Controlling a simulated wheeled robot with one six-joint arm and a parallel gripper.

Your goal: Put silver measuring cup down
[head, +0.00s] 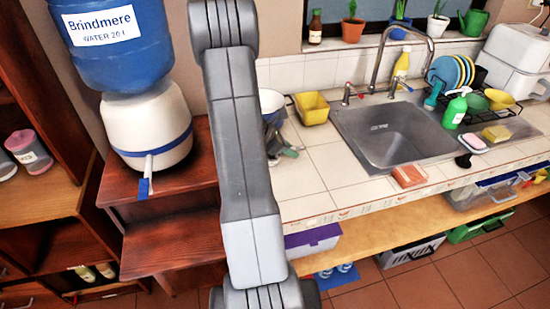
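My grey arm (243,150) crosses the middle of the head view from top to bottom and hides part of the counter behind it. Small grey shapes (287,147) show just right of the arm at the counter's left end. They may be part of my gripper, but I cannot tell, and no fingertips are clear. A pale round rim (271,101) shows just above them, mostly hidden by the arm. I cannot tell whether it is the silver measuring cup. No silver measuring cup can be made out with certainty.
The white tiled counter (335,170) has free room left of the sink (390,135). A yellow bowl (312,108), an orange sponge (408,176) and a green bottle (455,110) stand around the sink. A water dispenser (148,125) stands on the wooden steps (170,240) at left.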

